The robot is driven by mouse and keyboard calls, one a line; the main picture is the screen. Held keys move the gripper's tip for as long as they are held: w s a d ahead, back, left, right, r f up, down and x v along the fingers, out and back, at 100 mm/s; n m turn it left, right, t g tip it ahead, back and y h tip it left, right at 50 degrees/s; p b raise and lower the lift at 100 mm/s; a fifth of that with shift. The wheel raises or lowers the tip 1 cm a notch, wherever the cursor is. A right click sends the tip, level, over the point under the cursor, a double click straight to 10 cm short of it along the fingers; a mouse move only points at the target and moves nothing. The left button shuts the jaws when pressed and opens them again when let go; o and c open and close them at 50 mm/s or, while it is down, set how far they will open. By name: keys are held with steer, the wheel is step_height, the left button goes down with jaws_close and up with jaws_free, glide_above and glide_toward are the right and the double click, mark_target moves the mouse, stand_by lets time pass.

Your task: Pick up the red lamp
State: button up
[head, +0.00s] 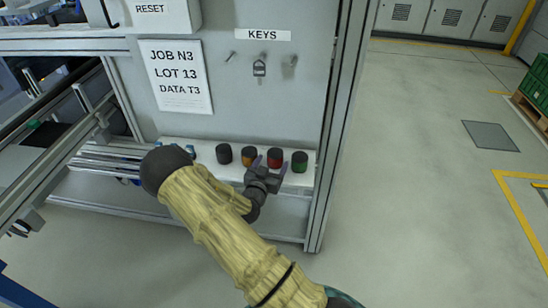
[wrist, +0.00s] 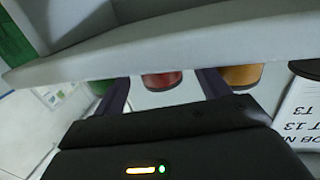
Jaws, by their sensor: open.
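The red lamp (head: 275,160) has a dark cap and stands in a row on the white shelf. The amber lamp (head: 249,159) is on its left and the green lamp (head: 299,165) on its right. My gripper (head: 270,165) is open at the row, its purple fingers on either side of the red lamp's front. In the wrist view, the red lamp (wrist: 162,80) shows between the two fingers (wrist: 163,92), with the green lamp (wrist: 100,87) and amber lamp (wrist: 240,76) outside them. A pale band hides part of the lamps there. I cannot tell whether the fingers touch anything.
A dark-capped item (head: 224,154) stands left of the amber lamp. The shelf (head: 205,150) sits against a grey panel with a "KEYS" label (head: 263,35) and hooks above. A metal post (head: 336,130) bounds the shelf on the right. Open floor (head: 420,150) lies beyond it.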

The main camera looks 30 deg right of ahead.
mark_target(277, 153)
steer(key=shift+w+d, duration=0.1)
steer(key=shift+p+x, duration=0.45)
steer(key=shift+x, duration=2.35)
steer(key=c, duration=1.2)
steer(key=shift+r, duration=0.15)
steer(key=b+v, duration=0.1)
steer(key=v, duration=0.8)
steer(key=b+v, duration=0.2)
steer(key=v, duration=0.7)
steer(key=shift+f, duration=0.2)
steer(key=shift+w, duration=0.1)
